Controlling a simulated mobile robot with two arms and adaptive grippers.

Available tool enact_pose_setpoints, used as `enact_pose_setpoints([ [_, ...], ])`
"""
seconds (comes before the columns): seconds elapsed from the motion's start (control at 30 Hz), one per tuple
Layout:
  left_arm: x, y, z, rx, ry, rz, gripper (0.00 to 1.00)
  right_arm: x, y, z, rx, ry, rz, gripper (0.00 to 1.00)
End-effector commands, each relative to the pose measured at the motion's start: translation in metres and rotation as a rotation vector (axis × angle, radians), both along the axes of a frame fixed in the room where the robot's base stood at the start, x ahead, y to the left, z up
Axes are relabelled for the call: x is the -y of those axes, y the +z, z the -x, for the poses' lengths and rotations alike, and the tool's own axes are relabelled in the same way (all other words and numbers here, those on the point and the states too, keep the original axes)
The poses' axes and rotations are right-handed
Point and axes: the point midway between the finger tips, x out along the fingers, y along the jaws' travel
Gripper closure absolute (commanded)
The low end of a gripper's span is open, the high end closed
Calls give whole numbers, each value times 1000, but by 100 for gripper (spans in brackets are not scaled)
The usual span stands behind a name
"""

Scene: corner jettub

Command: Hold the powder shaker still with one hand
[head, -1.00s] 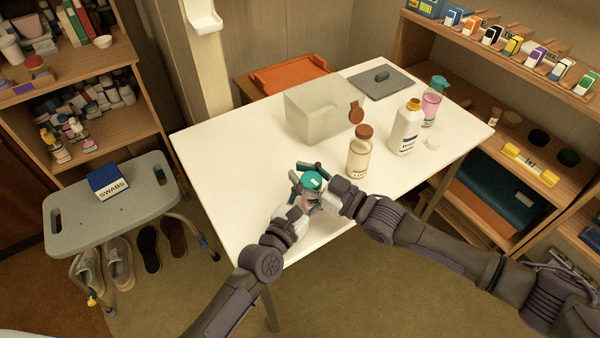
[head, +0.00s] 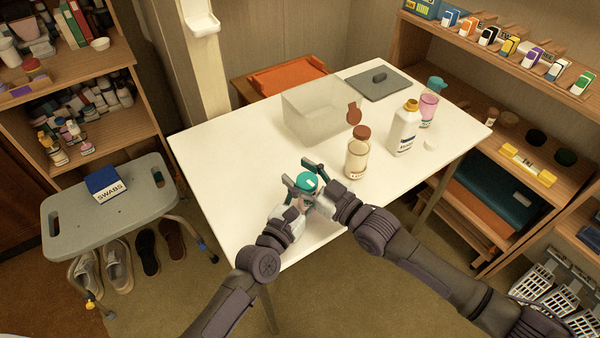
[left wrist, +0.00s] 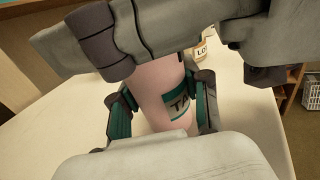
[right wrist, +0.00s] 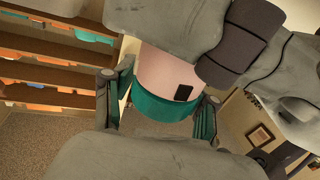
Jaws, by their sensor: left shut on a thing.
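The powder shaker has a teal cap (head: 306,180) and a pink body (left wrist: 158,82) with a teal label, partly readable. It is at the table's near edge in the head view; my grippers hide much of it. My left gripper (left wrist: 160,115) is shut on the pink body, with a finger on each side. My right gripper (right wrist: 157,108) is around the cap end, its fingers spread on either side of the teal cap (right wrist: 160,104). It looks open, with narrow gaps beside the cap.
A grey lid (head: 380,84) lies behind. A grey stool (head: 130,205) holds a swabs box (head: 105,183). The table's left part is clear.

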Motion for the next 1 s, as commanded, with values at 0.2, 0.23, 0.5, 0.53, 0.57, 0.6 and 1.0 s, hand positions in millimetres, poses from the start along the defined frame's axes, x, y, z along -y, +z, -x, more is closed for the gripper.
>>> enact_pose_setpoints([
  [0.2, 2, -1, 1, -2, -4, 0, 94, 4, -1, 3, -1, -1, 1, 44],
  [0.23, 2, -1, 1, -2, -4, 0, 94, 6, -1, 5, -2, -1, 1, 44],
  [0.5, 3, -1, 2, -3, -5, 1, 94, 46, -4, 40, -3, -1, 5, 44],
  [0.53, 3, -1, 2, -3, -5, 1, 94, 51, -4, 44, -2, -1, 4, 44],
  [0.57, 3, -1, 2, -3, -5, 1, 94, 56, -3, 48, -3, 0, 3, 44],
  [0.6, 3, -1, 2, -3, -5, 1, 94, 62, -4, 53, -3, -1, 4, 44],
  [1.0, 3, 0, 2, -1, -5, 0, 94, 91, -3, 78, 0, 0, 0, 44],
])
